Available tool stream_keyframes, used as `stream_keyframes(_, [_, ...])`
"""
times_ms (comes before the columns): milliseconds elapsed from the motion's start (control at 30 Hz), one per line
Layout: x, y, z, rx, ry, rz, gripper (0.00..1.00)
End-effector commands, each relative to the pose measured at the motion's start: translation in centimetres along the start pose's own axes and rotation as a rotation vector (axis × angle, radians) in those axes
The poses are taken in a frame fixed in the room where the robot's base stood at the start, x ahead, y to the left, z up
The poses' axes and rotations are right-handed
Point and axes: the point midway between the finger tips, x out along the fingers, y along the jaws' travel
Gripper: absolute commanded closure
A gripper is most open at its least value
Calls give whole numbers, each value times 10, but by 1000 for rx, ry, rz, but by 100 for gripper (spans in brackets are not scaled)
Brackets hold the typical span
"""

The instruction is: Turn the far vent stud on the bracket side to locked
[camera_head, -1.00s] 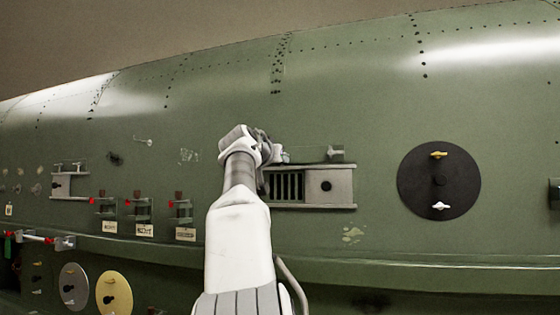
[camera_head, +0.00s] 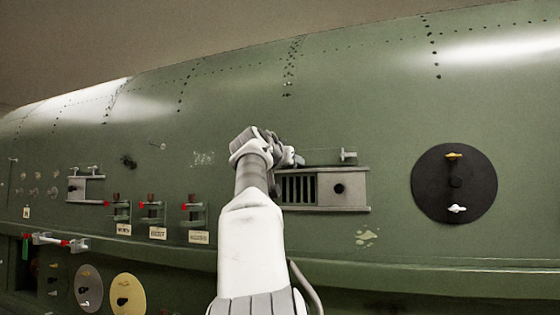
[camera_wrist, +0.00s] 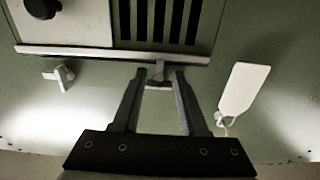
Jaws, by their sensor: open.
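The vent (camera_head: 322,204) is a grey panel with dark slots and a round black knob, on the green fuselage. It shows upside down in the wrist view (camera_wrist: 90,50). One T-shaped stud (camera_head: 348,155) stands by its edge at the right in the head view; it appears at left in the wrist view (camera_wrist: 60,76), clear of my gripper. Another stud (camera_wrist: 158,70) stands by the same edge, near the slots. My gripper (camera_wrist: 160,82) is open, with its fingertips on either side of this stud. I cannot tell whether they touch it. The head view hides this stud behind my gripper (camera_head: 291,160).
A white tag (camera_wrist: 243,88) hangs beside my gripper in the wrist view. A black disc (camera_head: 437,195) with yellow and white studs is to the right. Several red-tipped fittings (camera_head: 152,208) and a small bracket (camera_head: 77,188) are to the left.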

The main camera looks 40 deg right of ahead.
Motion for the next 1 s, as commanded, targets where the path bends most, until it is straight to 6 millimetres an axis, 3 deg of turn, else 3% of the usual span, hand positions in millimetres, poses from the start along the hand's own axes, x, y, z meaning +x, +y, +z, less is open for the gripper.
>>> stream_keyframes(600, [-126, -1, 5, 3, 1, -6, 57])
stream_keyframes(800, [-154, -1, 3, 2, -1, -4, 57])
stream_keyframes(1000, [-166, 0, 1, 2, -1, -1, 57])
